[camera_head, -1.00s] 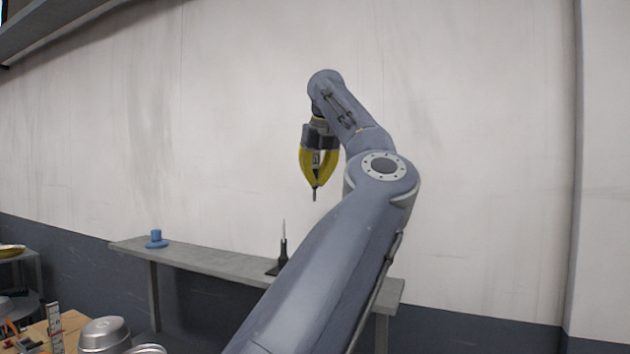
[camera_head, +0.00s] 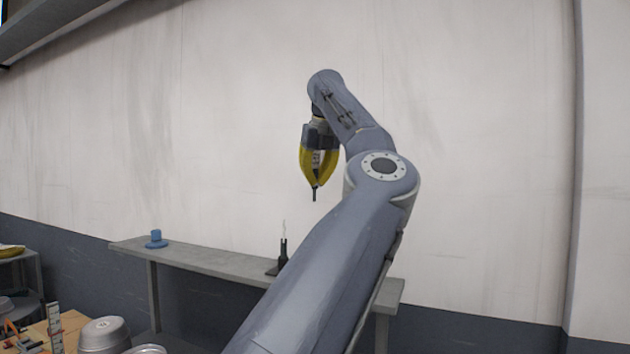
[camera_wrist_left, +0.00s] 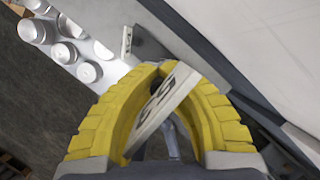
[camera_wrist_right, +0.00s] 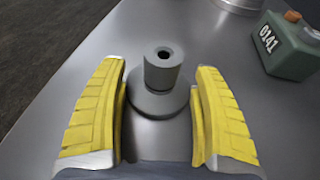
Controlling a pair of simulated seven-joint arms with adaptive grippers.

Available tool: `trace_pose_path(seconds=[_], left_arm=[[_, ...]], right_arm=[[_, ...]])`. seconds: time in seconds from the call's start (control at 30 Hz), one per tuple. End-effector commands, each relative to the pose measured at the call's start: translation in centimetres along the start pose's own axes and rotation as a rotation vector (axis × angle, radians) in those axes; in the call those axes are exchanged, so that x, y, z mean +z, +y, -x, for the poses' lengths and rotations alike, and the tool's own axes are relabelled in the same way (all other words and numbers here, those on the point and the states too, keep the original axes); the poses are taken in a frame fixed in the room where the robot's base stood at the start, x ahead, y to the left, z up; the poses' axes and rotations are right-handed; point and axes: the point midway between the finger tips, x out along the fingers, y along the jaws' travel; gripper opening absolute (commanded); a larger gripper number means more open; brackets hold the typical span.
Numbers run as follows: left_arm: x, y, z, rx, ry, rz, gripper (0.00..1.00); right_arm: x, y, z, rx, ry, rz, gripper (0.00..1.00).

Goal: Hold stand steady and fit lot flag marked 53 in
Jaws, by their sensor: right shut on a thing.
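The white lot flag (camera_wrist_left: 158,105) marked 53 stands between the yellow fingers of my left gripper in the left wrist view. My left gripper (camera_head: 315,186) is shut on it in the head view, high in front of the wall, fingertips pointing down. The stand (camera_wrist_right: 162,75) is a grey round base with an upright post and a dark hole in its top. It stands on a metal surface in the right wrist view. My right gripper (camera_wrist_right: 160,112) is shut on it, one finger on each side. The right gripper and this stand are not visible in the head view.
A green canister (camera_wrist_right: 290,48) marked 0141 stands to the right of the stand. A wall shelf (camera_head: 210,262) bears a blue stand (camera_head: 156,239) and a black stand (camera_head: 281,262). Pans (camera_head: 104,334) stand at lower left. Another flag (camera_wrist_left: 127,42) shows beyond my left gripper.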

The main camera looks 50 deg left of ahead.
Motion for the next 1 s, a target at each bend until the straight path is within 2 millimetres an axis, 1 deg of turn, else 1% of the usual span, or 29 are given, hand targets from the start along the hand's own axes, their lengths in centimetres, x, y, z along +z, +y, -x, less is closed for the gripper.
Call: trace_pose_path(seconds=[0.03,0.07,0.33,0.47,0.53,0.67,0.7,0.77,0.8,0.87,0.9,1.0], left_arm=[[0.0,0.0,0.0,0.0,0.0,0.0,0.0],[0.0,0.0,0.0,0.0,0.0,0.0,0.0],[0.1,0.2,-0.1,0.002,0.0,0.005,0.0],[0.5,1.7,-1.0,0.013,0.002,0.036,0.0],[1.0,3.3,-1.9,0.026,0.004,0.068,0.0],[1.6,7.4,-4.3,0.061,0.006,0.156,0.0],[1.6,8.8,-5.2,0.076,0.007,0.191,0.0],[1.3,10.7,-6.7,0.102,0.007,0.254,0.0],[0.8,11.8,-7.9,0.123,0.008,0.299,0.0],[-0.1,12.9,-9.7,0.154,0.008,0.373,0.0],[-1.0,13.5,-10.9,0.178,0.008,0.427,0.0],[-3.6,14.0,-14.0,0.236,0.007,0.565,0.0]], right_arm=[[0.0,0.0,0.0,0.0,0.0,0.0,0.55],[0.0,0.0,0.0,0.0,0.0,0.0,0.52],[0.0,0.0,0.0,0.0,0.001,0.0,0.51],[-0.1,0.0,0.0,0.0,0.001,0.0,0.51],[-0.1,0.0,0.0,0.0,0.001,0.0,0.51],[-0.1,0.0,0.0,0.0,0.001,0.0,0.51],[-0.1,0.0,0.0,0.0,0.001,0.0,0.51],[-0.1,0.0,0.0,0.0,0.001,0.0,0.51],[-0.1,0.0,0.0,0.0,0.001,0.0,0.51],[-0.1,0.0,0.0,0.0,0.001,0.0,0.51],[-0.1,0.0,0.0,0.0,0.001,0.0,0.51],[-0.1,0.0,0.0,0.0,0.001,0.0,0.51]])
